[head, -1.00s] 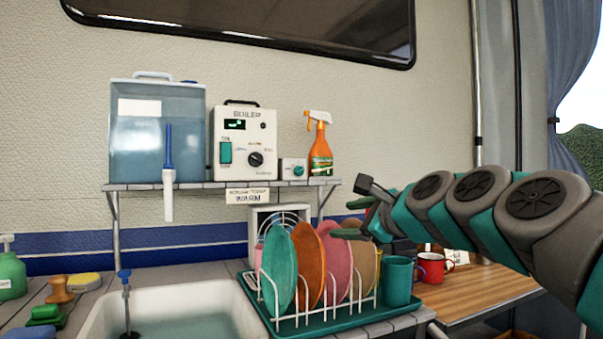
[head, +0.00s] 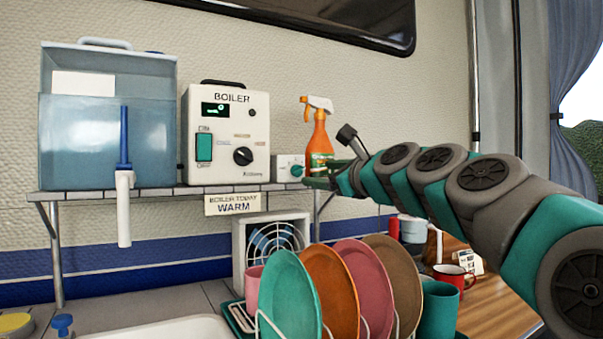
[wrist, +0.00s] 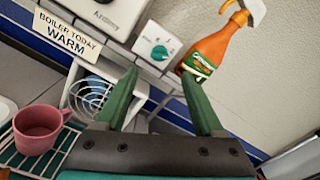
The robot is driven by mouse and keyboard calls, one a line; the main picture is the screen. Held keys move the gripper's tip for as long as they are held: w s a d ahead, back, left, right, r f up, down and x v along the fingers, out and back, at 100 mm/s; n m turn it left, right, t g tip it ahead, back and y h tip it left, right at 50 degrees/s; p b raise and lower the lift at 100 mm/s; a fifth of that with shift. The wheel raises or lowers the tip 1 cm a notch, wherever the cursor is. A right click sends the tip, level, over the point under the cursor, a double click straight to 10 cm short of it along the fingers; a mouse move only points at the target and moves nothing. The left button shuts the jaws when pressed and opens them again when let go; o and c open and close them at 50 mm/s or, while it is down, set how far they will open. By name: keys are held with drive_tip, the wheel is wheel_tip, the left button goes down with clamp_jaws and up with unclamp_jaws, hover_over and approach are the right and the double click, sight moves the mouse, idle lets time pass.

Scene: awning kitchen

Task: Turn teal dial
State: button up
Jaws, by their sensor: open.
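The teal dial (head: 297,171) is a small round knob on a white box (head: 282,166) on the shelf, just right of the boiler. In the wrist view the dial (wrist: 159,53) shows face-on, with a pale pointer line across it. My gripper (head: 312,180) is at shelf height, just right of the dial. In the wrist view my gripper's green fingers (wrist: 160,85) are spread apart and empty. The dial lies beyond the fingertips, roughly between them, and the fingers do not touch it.
The white boiler (head: 226,135) has a black knob and a teal switch. An orange spray bottle (head: 320,145) stands close right of the white box, behind my gripper. A water tank (head: 105,140) is at left. Plates (head: 290,290) stand in a rack below, with a fan (head: 270,242) behind.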

sight(301, 172)
drive_tip(key=shift+x, duration=3.55)
drive_tip(key=shift+f, duration=0.1)
clamp_jaws()
